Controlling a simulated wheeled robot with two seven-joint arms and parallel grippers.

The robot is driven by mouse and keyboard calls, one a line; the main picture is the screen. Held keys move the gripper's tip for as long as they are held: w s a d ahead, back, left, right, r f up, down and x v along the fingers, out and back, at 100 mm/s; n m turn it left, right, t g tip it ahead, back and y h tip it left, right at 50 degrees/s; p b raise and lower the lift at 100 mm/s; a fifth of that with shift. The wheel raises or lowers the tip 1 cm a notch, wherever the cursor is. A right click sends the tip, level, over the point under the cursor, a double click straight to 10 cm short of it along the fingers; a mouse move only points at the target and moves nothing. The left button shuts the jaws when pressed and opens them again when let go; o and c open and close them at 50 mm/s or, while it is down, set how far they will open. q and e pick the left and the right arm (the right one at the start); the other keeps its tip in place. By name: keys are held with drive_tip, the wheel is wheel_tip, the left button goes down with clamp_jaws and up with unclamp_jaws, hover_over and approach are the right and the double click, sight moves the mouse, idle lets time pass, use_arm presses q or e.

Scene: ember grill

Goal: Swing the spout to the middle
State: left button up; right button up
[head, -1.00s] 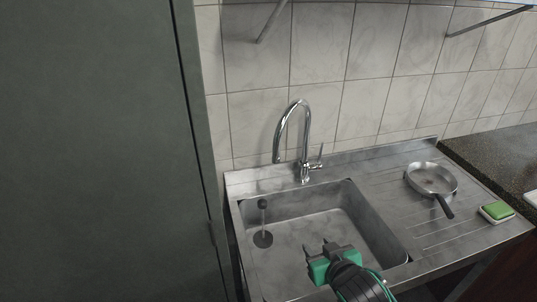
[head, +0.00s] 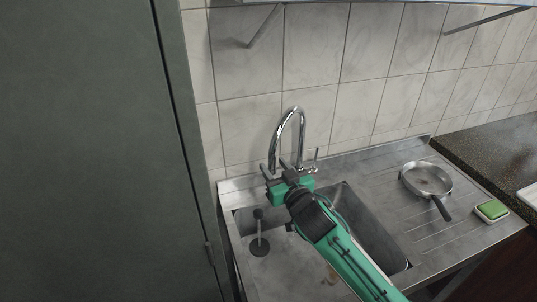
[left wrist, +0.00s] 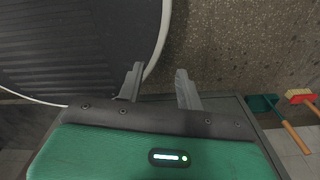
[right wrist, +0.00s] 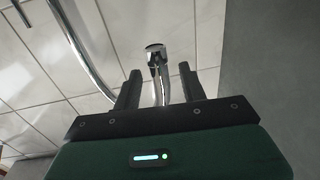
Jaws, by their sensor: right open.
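The chrome tap stands behind the sink, and its gooseneck spout (head: 287,115) arches up and over to the left, its end low at the left. The spout's lever (head: 316,158) rises to the right of its base. My right gripper (head: 275,168) is open just in front of the spout's lower end, partly hiding it and the base. In the right wrist view, a curved chrome tube (right wrist: 85,55) runs left of the fingers, and another chrome piece (right wrist: 156,60) shows between them; contact is unclear. My left gripper (left wrist: 156,84) is open and empty, outside the head view.
The steel sink basin (head: 375,235) lies under my right arm. A frying pan (head: 428,181) and a green sponge on a dish (head: 491,211) are on the drainboard at right. A tall grey-green panel (head: 80,150) stands close at left. Brushes (left wrist: 300,97) show in the left wrist view.

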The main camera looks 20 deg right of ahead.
drive_tip(key=shift+w+a+p, duration=0.15)
drive_tip(key=shift+w+p, duration=0.1)
drive_tip(key=shift+w, duration=0.8)
drive_tip(key=shift+w+a+p, duration=0.15)
drive_tip(key=shift+w+p, duration=0.05)
drive_tip(key=shift+w, duration=0.85)
clamp_jaws()
